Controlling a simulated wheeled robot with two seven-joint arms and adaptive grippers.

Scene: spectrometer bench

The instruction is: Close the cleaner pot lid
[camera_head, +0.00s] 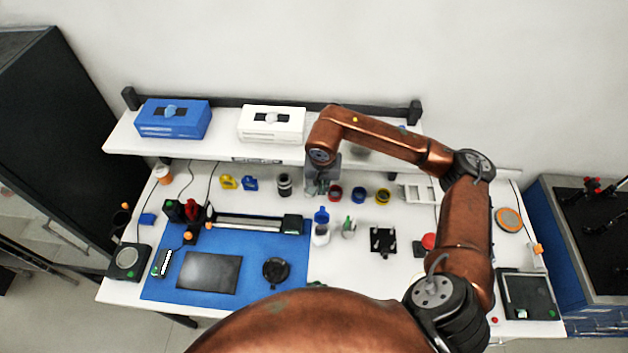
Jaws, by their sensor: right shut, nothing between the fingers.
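My right arm reaches over the bench from the right, and its gripper (318,190) points down, shut and empty, at the back middle of the bench. Just right of it stand three small round pots with dark centres: a red one (335,193), a blue one (358,195) and a yellow one (383,196). A dark grey cylindrical jar (284,185) stands left of the gripper. I cannot tell which of these is the cleaner pot, or make out its lid. My left gripper is not in view.
A shelf (222,148) with a blue box (173,119) and a white box (271,124) runs along the back. A blue mat (170,288) holds a dark plate (209,272) and a round black part (276,271).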

